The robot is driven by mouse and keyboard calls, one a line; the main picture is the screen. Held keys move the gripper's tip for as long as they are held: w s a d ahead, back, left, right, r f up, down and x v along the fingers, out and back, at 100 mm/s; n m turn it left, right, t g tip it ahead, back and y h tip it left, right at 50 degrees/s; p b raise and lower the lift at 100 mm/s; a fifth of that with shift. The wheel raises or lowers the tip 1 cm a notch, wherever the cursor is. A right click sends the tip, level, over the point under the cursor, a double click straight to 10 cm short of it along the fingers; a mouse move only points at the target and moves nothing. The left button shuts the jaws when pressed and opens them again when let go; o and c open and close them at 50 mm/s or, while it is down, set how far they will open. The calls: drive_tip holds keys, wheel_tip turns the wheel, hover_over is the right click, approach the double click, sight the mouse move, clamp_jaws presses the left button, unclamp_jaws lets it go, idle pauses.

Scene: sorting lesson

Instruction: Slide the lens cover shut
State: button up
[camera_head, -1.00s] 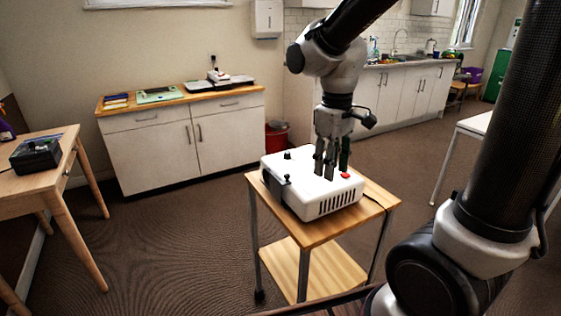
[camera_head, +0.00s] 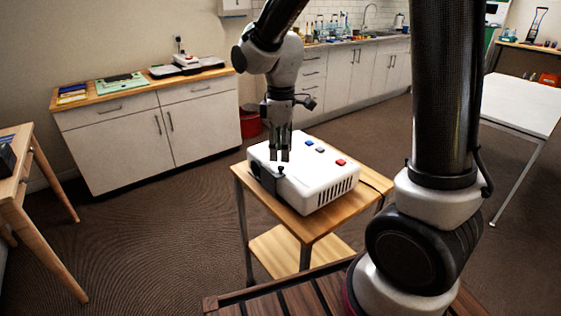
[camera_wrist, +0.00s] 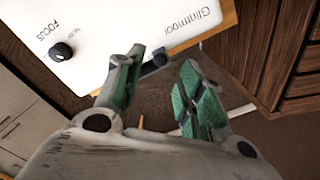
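A white projector (camera_head: 318,178) sits on a small wooden cart. The black lens cover (camera_head: 263,178) is at its left front side, with a small upright black tab (camera_head: 280,170) by the top edge. In the wrist view a black part (camera_wrist: 155,65), seemingly the cover's tab, shows beyond and between the fingertips. I cannot tell how far the cover is slid. My gripper (camera_head: 279,156) points down over the projector's left part, just behind the tab. Its green-padded fingers (camera_wrist: 164,72) are apart with nothing held. The black focus knob (camera_wrist: 61,51) shows at upper left in the wrist view.
Blue and red buttons (camera_head: 341,162) are on the projector's top. The cart top (camera_head: 300,226) has little bare room around it. A cabinet (camera_head: 145,138) stands behind at left, a red bin (camera_head: 250,124) beside it, and a white table (camera_head: 520,105) at right.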

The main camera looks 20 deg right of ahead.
sight(281, 166)
drive_tip(key=shift+f, duration=2.3)
clamp_jaws()
